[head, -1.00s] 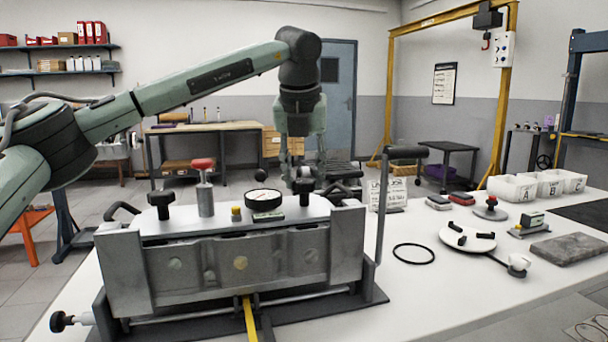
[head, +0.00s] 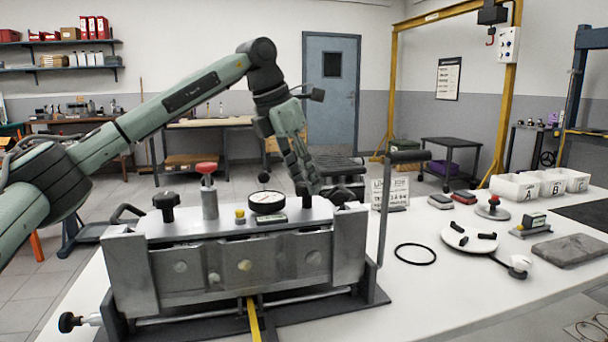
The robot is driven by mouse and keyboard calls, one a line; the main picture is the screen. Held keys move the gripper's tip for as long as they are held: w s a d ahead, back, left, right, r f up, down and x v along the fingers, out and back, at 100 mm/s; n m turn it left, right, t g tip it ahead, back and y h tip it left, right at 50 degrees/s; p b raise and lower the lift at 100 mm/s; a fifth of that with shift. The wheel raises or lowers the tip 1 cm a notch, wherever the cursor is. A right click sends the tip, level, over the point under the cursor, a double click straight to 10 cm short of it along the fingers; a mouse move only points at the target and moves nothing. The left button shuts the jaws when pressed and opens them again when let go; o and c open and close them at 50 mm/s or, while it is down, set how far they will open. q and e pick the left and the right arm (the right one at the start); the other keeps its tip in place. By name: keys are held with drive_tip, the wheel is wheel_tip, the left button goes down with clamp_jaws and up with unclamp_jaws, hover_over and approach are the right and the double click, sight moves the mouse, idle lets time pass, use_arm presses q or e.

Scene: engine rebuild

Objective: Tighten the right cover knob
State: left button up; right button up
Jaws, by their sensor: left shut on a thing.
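The engine cover (head: 230,226) is a pale plate on top of a grey metal block (head: 240,262). The black left cover knob (head: 166,204) stands upright at its left end. The black right cover knob (head: 305,199) stands at its right end, partly hidden by my fingers. My left gripper (head: 306,184) comes down tilted from the upper left, shut on the right knob. How deep the fingers reach is hard to see. My right gripper is not in view.
A red-topped plunger (head: 207,189), a yellow button (head: 239,216) and a round gauge (head: 266,202) stand on the cover between the knobs. A tall black-handled lever (head: 387,205) rises just right of the block. A black ring (head: 415,254) lies on the white table.

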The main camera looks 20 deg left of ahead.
use_arm(q)
drive_tip(key=m+g, duration=0.1)
drive_tip(key=m, duration=0.2)
drive_tip(key=m+g+h, duration=0.1)
drive_tip(key=m, duration=0.2)
drive_tip(key=shift+w+a+h, duration=0.15)
drive_tip(key=shift+w+h, duration=0.05)
drive_tip(key=shift+h, duration=0.1)
drive_tip(key=m, duration=0.2)
drive_tip(key=m+g, duration=0.1)
drive_tip(key=m, duration=0.1)
drive_tip(key=m+g, duration=0.1)
drive_tip(key=m, duration=0.1)
drive_tip(key=shift+w, duration=0.25)
drive_tip(key=shift+m+g, duration=0.3)
drive_tip(key=o, duration=1.2)
drive_tip(key=shift+c, duration=0.2)
